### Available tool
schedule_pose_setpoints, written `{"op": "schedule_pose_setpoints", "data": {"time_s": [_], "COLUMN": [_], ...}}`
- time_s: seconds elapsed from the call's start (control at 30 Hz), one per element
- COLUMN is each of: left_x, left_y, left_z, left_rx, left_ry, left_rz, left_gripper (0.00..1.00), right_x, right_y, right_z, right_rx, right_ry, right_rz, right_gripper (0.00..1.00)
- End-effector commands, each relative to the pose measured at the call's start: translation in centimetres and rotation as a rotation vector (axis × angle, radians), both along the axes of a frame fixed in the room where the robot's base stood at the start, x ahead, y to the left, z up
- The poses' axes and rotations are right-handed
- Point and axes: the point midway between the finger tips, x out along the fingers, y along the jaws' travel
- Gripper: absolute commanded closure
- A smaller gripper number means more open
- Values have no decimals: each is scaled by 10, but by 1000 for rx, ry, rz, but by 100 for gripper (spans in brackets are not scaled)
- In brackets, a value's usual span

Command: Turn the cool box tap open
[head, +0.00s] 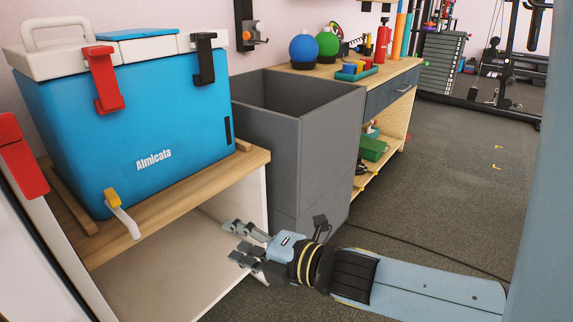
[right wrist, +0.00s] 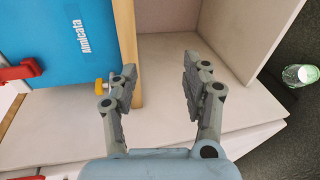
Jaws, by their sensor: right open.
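The blue cool box (head: 160,115) with a white lid stands on a wooden-topped shelf unit (head: 195,195). Its tap (head: 121,214) is low on the front, with a yellow top and a pale lever or spout slanting down to the right. In the right wrist view the yellow part of the tap (right wrist: 101,86) shows left of the fingers, partly covered by one finger. My right gripper (head: 238,243) is open and empty, in front of the shelf unit, to the right of the tap and apart from it. My left gripper is not in view.
A grey open bin (head: 300,130) stands right of the shelf unit. Behind it is a workbench (head: 345,77) with balls and blocks. A red handle-like part (head: 22,160) is at the left edge. A green-and-white can (right wrist: 300,75) is on the floor. The shelf's lower space is empty.

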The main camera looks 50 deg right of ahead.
Motion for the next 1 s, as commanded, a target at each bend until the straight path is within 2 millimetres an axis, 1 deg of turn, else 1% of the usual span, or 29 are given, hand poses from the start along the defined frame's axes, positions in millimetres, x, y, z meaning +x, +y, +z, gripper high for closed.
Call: {"op": "schedule_pose_setpoints", "data": {"time_s": [0.1, 0.23, 0.4, 0.5, 0.7, 0.97, 1.0], "left_x": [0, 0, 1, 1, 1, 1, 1], "left_y": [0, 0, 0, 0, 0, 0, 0], "left_z": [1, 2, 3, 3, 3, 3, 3], "left_rx": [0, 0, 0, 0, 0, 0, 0], "left_ry": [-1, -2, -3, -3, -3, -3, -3], "left_rz": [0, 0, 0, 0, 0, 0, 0], "left_gripper": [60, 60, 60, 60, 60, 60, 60], "right_x": [-17, -37, -63, -74, -84, -85, -85], "right_y": [-10, -18, -23, -24, -24, -24, -24], "right_z": [-15, -33, -51, -58, -64, -65, -65], "right_rx": [138, 282, 430, 486, 539, 542, 542], "right_ry": [127, 260, 394, 447, 496, 500, 500], "right_rz": [-130, -273, -424, -485, -544, -548, -548], "right_gripper": [52, 52, 52, 52, 52, 52, 57]}}
